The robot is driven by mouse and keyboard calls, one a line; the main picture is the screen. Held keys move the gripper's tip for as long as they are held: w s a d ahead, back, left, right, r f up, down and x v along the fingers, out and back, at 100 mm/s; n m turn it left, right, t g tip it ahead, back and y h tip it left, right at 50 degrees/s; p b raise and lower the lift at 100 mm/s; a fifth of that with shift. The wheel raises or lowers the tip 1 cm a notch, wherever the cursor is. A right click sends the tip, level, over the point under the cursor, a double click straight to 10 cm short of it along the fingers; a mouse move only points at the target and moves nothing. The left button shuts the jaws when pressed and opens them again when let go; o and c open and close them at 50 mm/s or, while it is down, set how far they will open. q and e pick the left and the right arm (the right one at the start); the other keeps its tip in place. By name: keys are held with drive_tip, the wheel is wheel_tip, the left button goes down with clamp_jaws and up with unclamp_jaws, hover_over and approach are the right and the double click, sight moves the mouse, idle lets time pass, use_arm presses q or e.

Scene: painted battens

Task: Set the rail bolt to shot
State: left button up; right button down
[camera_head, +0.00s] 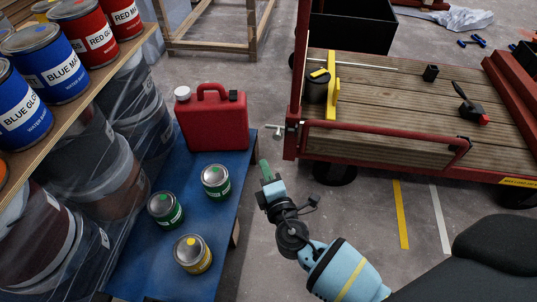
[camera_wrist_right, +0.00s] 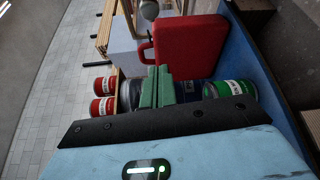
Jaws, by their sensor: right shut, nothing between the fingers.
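A small metal bolt (camera_head: 279,129) sticks out at the left end of the red rail (camera_head: 390,135), at the near left corner of the wooden-decked cart (camera_head: 400,95). Its exact position along its travel is too small to tell. My right gripper (camera_head: 265,168), with green fingers, is shut and empty. It is a little below the bolt in the head view, apart from it, beside the blue bench's right edge. The green fingers also show in the right wrist view (camera_wrist_right: 157,87), where I cannot make out the bolt. My left gripper is not in view.
A red jerrycan (camera_head: 212,120) and several small paint tins stand on the blue bench (camera_head: 215,250). A shelf with blue and red tins (camera_head: 95,35) is at the left. The floor (camera_head: 370,220) before the cart is clear.

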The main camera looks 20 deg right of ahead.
drive_tip(key=w+d+b, duration=0.1)
drive_tip(key=w+b, duration=0.2)
drive_tip(key=w, duration=0.7)
drive_tip(key=shift+s+d, duration=0.6)
drive_tip(key=shift+d, duration=0.35)
drive_tip(key=shift+s+d, duration=0.6)
drive_tip(key=shift+d, duration=0.3)
drive_tip(key=shift+s+d, duration=0.65)
drive_tip(key=shift+d, duration=0.35)
drive_tip(key=shift+s+d, duration=0.65)
drive_tip(key=shift+d, duration=0.3)
drive_tip(key=shift+w, duration=0.1)
